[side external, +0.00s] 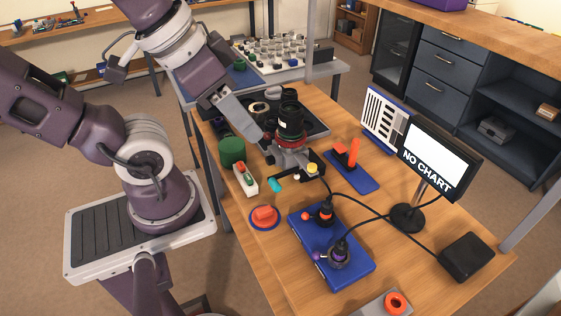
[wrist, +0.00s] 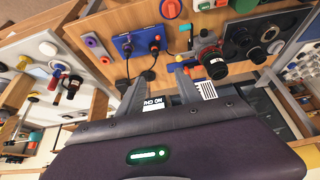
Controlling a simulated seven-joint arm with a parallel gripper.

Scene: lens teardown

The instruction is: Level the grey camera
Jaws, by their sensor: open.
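The grey camera (side external: 294,158) sits on the wooden table in the side view, with a yellow knob (side external: 312,168) at its near right end. A large black lens (side external: 290,120) with a red ring rises from its far side. I cannot tell exactly how far the camera tilts. In the wrist view the camera (wrist: 207,42) shows near the top, right of centre, with its lens (wrist: 214,64) toward me. My gripper (wrist: 228,82) is open, with no object seen between its fingers. In the side view it is left of the lens, its fingertips hard to make out.
A monitor (side external: 436,157) reading "NO CHART" stands right. A blue board (side external: 331,258) with cabled plugs lies in front. A green cylinder (side external: 231,152), a red-and-white switch box (side external: 245,180), a red knob (side external: 264,215) and a blue base with a red lever (side external: 350,170) surround the camera.

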